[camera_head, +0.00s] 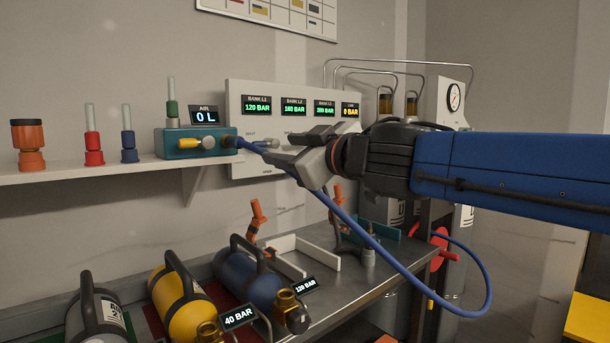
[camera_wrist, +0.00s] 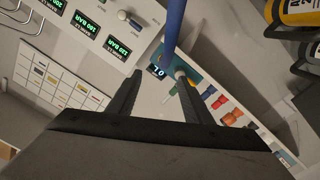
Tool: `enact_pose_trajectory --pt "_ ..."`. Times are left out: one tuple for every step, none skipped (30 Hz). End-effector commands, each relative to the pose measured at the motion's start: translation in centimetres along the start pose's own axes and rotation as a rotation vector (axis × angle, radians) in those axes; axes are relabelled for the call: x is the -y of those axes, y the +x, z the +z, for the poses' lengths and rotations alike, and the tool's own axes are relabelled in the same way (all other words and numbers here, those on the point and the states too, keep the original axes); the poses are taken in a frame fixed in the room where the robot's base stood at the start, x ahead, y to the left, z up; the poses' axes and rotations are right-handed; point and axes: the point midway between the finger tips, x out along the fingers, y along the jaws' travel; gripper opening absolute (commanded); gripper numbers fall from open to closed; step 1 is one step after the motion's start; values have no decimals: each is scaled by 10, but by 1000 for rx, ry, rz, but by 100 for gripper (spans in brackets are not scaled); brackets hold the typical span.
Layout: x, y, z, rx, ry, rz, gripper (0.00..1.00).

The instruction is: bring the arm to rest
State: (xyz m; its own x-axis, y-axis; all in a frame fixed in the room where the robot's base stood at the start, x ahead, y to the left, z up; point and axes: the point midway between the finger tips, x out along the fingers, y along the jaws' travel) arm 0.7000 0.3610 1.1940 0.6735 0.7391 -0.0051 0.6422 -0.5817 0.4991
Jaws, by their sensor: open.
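My gripper (camera_head: 268,150) reaches in from the right in the head view, in front of the panel with the bar displays. Its jaws are open, and I see nothing held in them. In the wrist view both fingers of my gripper (camera_wrist: 158,76) show apart, with the wall and shelf behind them. A blue hose (camera_head: 375,256) runs from the teal air box (camera_head: 186,142) behind my gripper and loops down to the right. In the wrist view the hose (camera_wrist: 174,25) reaches the teal box just beyond the fingertips. Whether the hose touches a finger is unclear.
The white shelf (camera_head: 90,177) holds orange, red and blue fittings at left. Below, the grey bench (camera_head: 360,280) carries grey, yellow (camera_head: 180,300) and blue (camera_head: 250,278) cylinders. Orange-handled clamps stand behind them. A gauge (camera_head: 454,97) and tall cylinders are behind my arm.

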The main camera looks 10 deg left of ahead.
Motion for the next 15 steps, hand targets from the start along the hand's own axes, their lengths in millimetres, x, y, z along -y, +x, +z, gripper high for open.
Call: enact_pose_trajectory --pt "-10 -6 11 21 9 28 46" --pt "-18 -11 19 39 19 49 46" --pt "-29 -19 31 65 31 82 46" --pt "-38 -26 43 90 42 110 46" --pt "-47 -34 56 118 54 140 46" --pt "-59 -46 73 157 72 179 46" --pt "-68 -56 87 188 86 209 46" --pt "-75 -66 101 219 100 237 46" --pt "-85 -80 119 261 118 273 46" --pt "-91 -91 133 295 132 299 46" --pt "-96 -102 147 327 148 324 46" --pt "-102 -118 165 372 169 356 46" --pt "-106 -130 179 407 185 378 46" --pt "-108 -143 192 440 201 399 46" --pt "-111 -159 211 487 224 426 46"
